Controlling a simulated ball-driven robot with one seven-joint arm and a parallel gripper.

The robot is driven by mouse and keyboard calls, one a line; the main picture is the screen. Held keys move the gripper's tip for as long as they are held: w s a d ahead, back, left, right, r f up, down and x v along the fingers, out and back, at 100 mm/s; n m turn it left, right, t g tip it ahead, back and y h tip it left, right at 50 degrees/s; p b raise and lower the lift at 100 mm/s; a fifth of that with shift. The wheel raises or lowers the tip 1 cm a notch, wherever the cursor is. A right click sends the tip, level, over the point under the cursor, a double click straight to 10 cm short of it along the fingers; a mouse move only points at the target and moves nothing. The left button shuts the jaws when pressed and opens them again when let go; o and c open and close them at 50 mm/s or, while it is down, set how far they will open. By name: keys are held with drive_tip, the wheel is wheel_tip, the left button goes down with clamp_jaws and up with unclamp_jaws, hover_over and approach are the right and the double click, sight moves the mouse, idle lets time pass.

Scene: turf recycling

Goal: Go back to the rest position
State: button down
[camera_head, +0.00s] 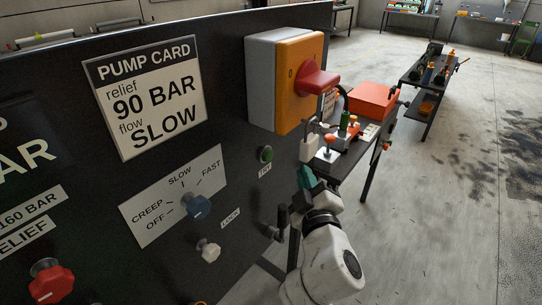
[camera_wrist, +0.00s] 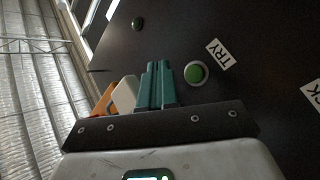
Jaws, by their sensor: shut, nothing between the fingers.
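My gripper (camera_head: 306,178) has teal fingers and is just right of the black panel (camera_head: 235,190), in the air. In the wrist view its fingers (camera_wrist: 157,84) lie side by side, shut and empty. The green TRY button (camera_head: 266,154) is on the panel to the left of the fingers in the head view. In the wrist view the green button (camera_wrist: 195,73) is just right of the fingertips, and I see no contact with it.
The panel carries a blue flow knob (camera_head: 197,206), a white LOCK knob (camera_head: 208,250), a red relief knob (camera_head: 50,281) and a yellow switch box (camera_head: 300,85) with a red handle. A cluttered bench (camera_head: 345,150) stands behind my gripper. Open floor (camera_head: 440,220) lies to the right.

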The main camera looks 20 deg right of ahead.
drive_tip(key=s+d+f+m+g+h, duration=0.1)
drive_tip(key=s+d+f+m+g, duration=0.3)
drive_tip(key=s+f, duration=0.45)
drive_tip(key=s+d+f+m+g, duration=0.3)
drive_tip(key=s+d+f+g, duration=0.35)
drive_tip(key=f, duration=0.35)
drive_tip(key=s+a+f+g+y, duration=0.2)
drive_tip(key=s+f+g, duration=0.1)
drive_tip(key=s, duration=0.7)
drive_tip(key=s+a+f+m+g+y, duration=0.1)
drive_tip(key=s+f+g, duration=0.3)
drive_tip(key=s, duration=0.6)
drive_tip(key=shift+a+f+y, duration=0.4)
drive_tip(key=shift+f+y, duration=0.1)
drive_tip(key=shift+f, duration=0.1)
drive_tip(key=shift+s, duration=0.1)
